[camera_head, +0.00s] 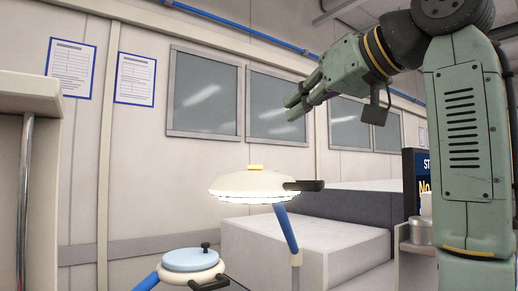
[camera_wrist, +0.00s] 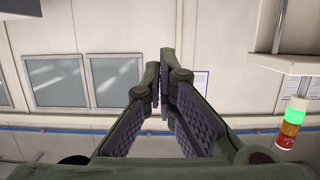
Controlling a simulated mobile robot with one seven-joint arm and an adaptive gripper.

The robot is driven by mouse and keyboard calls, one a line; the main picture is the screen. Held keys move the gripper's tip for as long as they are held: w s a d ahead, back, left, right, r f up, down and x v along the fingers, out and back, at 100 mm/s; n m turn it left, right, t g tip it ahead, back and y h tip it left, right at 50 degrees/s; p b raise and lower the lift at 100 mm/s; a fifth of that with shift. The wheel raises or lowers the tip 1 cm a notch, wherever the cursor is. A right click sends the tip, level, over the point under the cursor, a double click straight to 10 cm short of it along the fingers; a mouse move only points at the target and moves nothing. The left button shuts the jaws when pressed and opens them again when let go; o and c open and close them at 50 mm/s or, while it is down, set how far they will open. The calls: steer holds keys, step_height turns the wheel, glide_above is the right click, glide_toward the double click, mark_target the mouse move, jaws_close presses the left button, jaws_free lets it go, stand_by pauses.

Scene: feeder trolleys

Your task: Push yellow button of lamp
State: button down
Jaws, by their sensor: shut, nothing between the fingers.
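The lamp (camera_head: 262,184) has a round cream head with a glowing lower rim and a black handle on its right side, on a blue arm. Its yellow button (camera_head: 254,167) sits on top of the head. My gripper (camera_head: 290,106) is above and to the right of the lamp, apart from it, pointing left. In the wrist view my gripper (camera_wrist: 163,60) has its fingertips together with nothing between them. The lamp does not show in the wrist view.
A second round device with a pale blue top (camera_head: 190,260) stands at the lower left. A large pale box (camera_head: 300,250) is behind the lamp. A stack light (camera_wrist: 292,118) with a green lit segment shows at right in the wrist view. The air between gripper and lamp is clear.

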steer(key=p, duration=0.3)
glide_above(255, 169)
steer(key=d, duration=0.1)
steer(key=shift+w+d+f, duration=0.1)
steer(key=shift+w+f, duration=0.05)
steer(key=shift+f, duration=0.45)
steer(key=shift+w+d+f, duration=0.1)
steer(key=shift+f, duration=0.45)
step_height(255, 169, down, 3)
steer(key=shift+s+d+r+b, duration=0.1)
steer(key=shift+r+b, duration=0.05)
steer(key=shift+b, duration=0.2)
steer(key=shift+f, duration=0.75)
steer(key=shift+s, duration=0.1)
